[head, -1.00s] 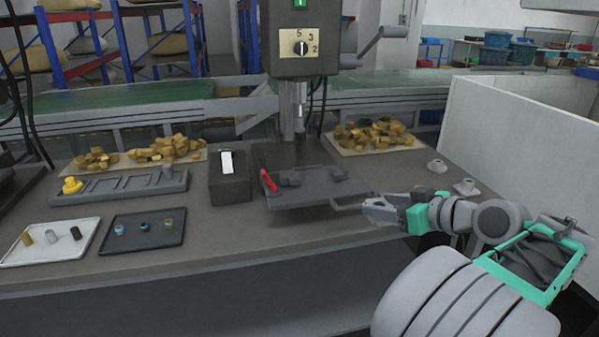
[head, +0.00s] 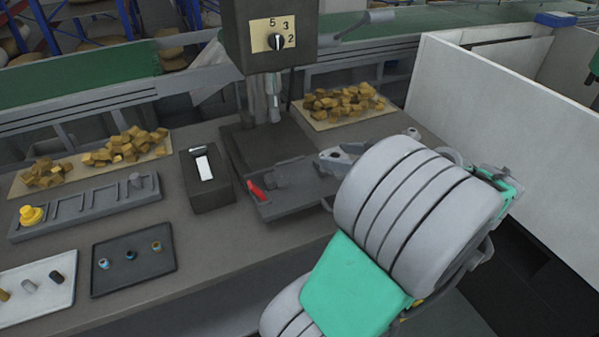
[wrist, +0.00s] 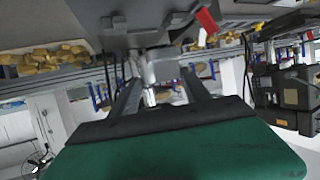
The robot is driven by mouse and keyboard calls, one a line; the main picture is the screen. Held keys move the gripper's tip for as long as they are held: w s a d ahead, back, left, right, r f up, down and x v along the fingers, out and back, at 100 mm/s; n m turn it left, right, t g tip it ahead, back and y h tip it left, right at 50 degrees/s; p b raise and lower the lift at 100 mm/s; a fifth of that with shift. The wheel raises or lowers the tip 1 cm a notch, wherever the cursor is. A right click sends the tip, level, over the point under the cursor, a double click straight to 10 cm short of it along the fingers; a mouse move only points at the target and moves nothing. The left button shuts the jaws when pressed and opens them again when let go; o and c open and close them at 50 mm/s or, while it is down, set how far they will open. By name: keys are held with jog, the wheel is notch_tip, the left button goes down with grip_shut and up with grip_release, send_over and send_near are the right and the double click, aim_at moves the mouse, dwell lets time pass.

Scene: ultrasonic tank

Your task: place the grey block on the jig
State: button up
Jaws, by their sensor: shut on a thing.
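The jig looks to be the dark grey fixture (head: 292,203) with a red handle (head: 258,193) under the drill press; it also shows at the top of the wrist view (wrist: 125,30). My gripper (head: 328,157) is at the fixture's right rear side in the head view, with my arm hiding part of that area. In the wrist view my gripper (wrist: 160,80) is shut on a small grey piece, seemingly the grey block (wrist: 162,66), between its fingertips. Whether the block touches the fixture cannot be told.
The drill press (head: 268,35) stands over the fixture. A dark box with a white label (head: 207,188) is left of it. A slotted holder (head: 85,212), a black tray (head: 130,275) and a white tray (head: 40,310) lie farther left. A white wall panel (head: 490,115) bounds the right.

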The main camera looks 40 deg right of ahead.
aim_at(320, 155)
jog(key=w+f+b, duration=0.1)
jog(key=w+b, duration=0.1)
jog(key=b, duration=0.1)
jog(key=w+f+b, duration=0.2)
jog(key=b, duration=0.1)
jog(key=shift+w+a+f, duration=0.1)
jog(key=shift+f, duration=0.1)
jog(key=x, duration=0.4)
jog(key=shift+w+r, duration=0.1)
jog(key=shift+r, duration=0.1)
jog(key=w+f, duration=0.3)
jog(key=f, duration=0.1)
jog(key=shift+w+f, duration=0.25)
jog(key=shift+w, duration=0.1)
notch_tip(320, 155, down, 3)
jog(key=shift+r, duration=0.1)
jog(key=shift+d+f, duration=0.25)
jog(key=shift+f, duration=0.15)
jog(key=o, duration=1.4)
jog(key=shift+r, duration=0.15)
